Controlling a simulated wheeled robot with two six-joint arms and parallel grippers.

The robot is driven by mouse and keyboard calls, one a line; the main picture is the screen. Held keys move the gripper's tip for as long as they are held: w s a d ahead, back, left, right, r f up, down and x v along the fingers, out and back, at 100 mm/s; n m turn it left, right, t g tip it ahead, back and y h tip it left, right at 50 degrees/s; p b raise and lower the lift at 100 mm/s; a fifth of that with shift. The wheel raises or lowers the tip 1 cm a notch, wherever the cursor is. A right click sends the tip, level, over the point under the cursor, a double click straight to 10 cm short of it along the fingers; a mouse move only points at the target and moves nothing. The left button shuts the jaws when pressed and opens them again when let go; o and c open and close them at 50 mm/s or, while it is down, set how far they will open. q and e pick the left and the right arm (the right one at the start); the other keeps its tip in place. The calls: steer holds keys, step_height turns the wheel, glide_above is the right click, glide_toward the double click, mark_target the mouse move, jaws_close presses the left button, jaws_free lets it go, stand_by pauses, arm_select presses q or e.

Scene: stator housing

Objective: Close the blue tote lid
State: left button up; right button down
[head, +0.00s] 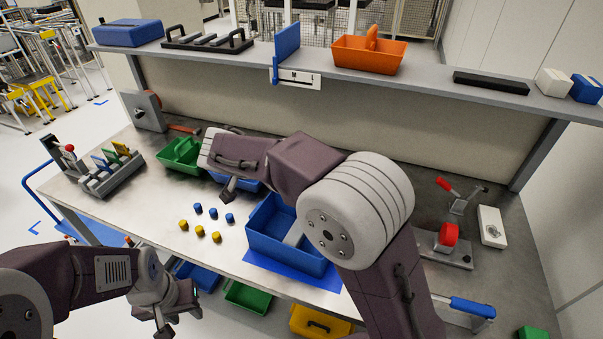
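An open blue tote (262,243) stands on the bench on a blue mat (318,277). A grey piece shows inside it, partly hidden by my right arm. I cannot make out a lid on this tote; my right arm covers its right and far parts. My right gripper (227,190) hangs above the bench, left of the tote and apart from it. Its fingers are too small to read. My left gripper (165,318) is low at the bottom left, in front of the bench and away from the tote. Its finger gap is unclear.
Several blue and yellow pegs (201,231) lie left of the tote. A green bin (181,157) and another blue bin (247,184) stand behind them. A red-handled fixture (447,238) is at the right. The shelf above holds an orange carrier (362,56) and an upright blue panel (287,43).

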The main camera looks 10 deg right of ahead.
steer(key=s+a+f+t+h+b, duration=0.3)
steer(key=s+a+f+t+b, duration=0.1)
steer(key=b, duration=1.3)
steer(key=shift+s+a+f+h, duration=0.3)
steer(key=shift+s+f+h, duration=0.1)
steer(key=shift+s+f, duration=0.4)
